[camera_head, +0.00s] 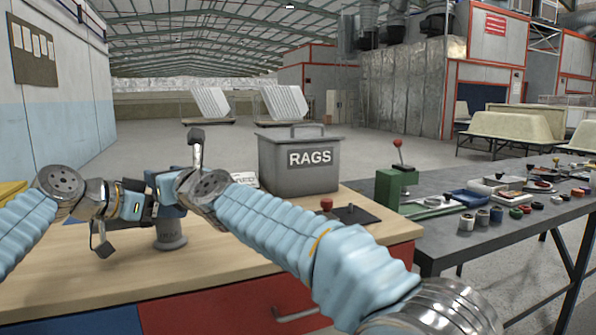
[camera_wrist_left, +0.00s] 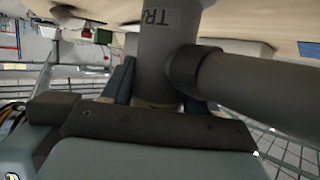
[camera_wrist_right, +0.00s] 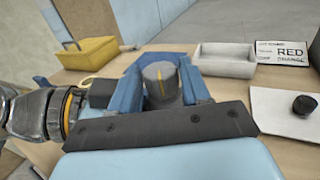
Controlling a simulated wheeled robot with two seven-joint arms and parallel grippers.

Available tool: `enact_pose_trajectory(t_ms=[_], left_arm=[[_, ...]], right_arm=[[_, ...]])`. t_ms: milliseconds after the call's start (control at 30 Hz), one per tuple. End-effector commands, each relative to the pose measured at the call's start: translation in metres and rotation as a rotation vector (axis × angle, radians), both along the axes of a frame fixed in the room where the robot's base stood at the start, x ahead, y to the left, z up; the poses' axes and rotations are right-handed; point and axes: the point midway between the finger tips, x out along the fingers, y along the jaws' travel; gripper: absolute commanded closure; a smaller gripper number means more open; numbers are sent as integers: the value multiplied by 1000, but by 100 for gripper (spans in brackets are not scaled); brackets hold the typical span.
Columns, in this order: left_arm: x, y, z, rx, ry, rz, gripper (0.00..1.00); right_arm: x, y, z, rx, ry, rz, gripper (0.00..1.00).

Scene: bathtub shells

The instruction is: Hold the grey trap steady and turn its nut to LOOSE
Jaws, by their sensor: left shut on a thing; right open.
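The grey trap (camera_head: 171,238) stands on the wooden bench, mostly hidden by my grippers in the head view. In the left wrist view its upright body (camera_wrist_left: 158,45) carries the letters "TRA", and a thick side pipe (camera_wrist_left: 255,88) runs to the right. My left gripper (camera_head: 133,205) is shut on the upright body.
A grey RAGS box (camera_head: 298,165) stands behind my right arm. A red knob on a dark plate (camera_head: 355,214) is on the bench at right.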

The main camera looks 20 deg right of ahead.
Motion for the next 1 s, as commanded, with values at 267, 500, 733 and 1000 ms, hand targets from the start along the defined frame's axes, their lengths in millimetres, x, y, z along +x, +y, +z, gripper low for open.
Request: enact_pose_trajectory(t_ms=[267, 500, 733, 1000], left_arm=[[0, -1, -1, 1, 1, -1, 83], [0, 0, -1, 1, 1, -1, 83], [0, 0, -1, 1, 1, 0, 83], [0, 0, 0, 1, 1, 0, 83]], right_arm=[[4, -1, -5, 0, 12, 71, 50], [4, -5, -2, 1, 7, 188, 50], [7, -8, 0, 5, 0, 414, 50], [10, -8, 2, 8, -5, 674, 50]])
